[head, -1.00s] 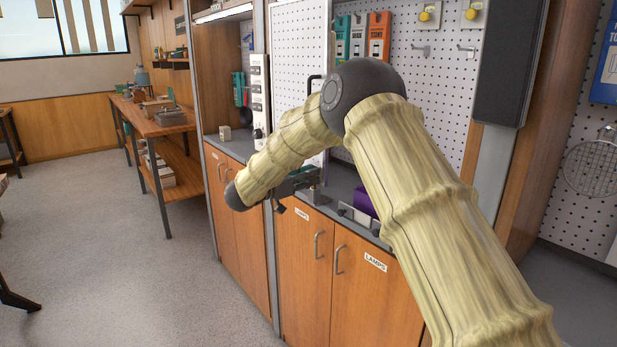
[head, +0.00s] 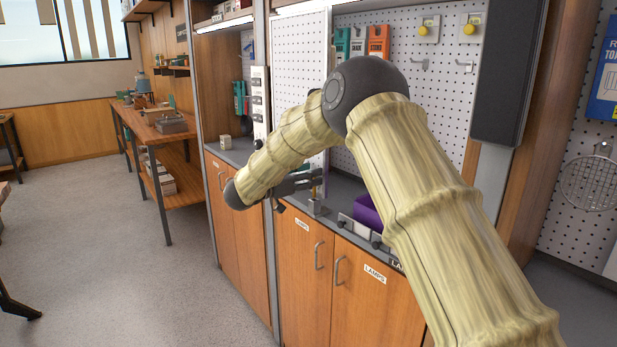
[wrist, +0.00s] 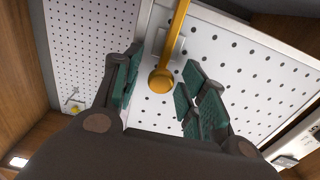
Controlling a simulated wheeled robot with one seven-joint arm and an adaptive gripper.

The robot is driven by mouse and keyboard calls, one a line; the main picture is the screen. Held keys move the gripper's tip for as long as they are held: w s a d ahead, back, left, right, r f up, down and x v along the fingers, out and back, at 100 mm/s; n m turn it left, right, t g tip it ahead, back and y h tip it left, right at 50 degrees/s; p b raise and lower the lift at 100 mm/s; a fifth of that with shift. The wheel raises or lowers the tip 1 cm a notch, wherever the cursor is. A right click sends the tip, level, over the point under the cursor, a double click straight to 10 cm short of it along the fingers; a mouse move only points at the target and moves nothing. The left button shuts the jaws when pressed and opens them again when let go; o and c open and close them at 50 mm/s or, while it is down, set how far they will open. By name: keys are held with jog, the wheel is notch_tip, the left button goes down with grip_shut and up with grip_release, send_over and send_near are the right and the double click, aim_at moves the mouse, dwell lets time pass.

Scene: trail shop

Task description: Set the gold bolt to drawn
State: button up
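The gold bolt (wrist: 161,80) shows in the wrist view as a thin gold rod with a round knob at its near end, lying against a white perforated panel (wrist: 235,60). My gripper (wrist: 160,92) is open, with green-padded fingers on either side of the knob. A clear gap shows on the right; whether the left finger touches the knob I cannot tell. In the head view my gripper (head: 300,182) is small and partly hidden behind my forearm, at the counter edge by the white panel (head: 299,60). A small gold piece shows beside it.
The grey counter has a metal block (head: 316,207) near its front edge and a purple item (head: 367,212) to the right. Wooden cupboard doors (head: 305,255) stand below. A labelled white strip (head: 259,105) is left of the panel. The floor at left is open.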

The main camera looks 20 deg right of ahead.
jog(key=v, duration=1.2)
jog(key=shift+f, duration=0.1)
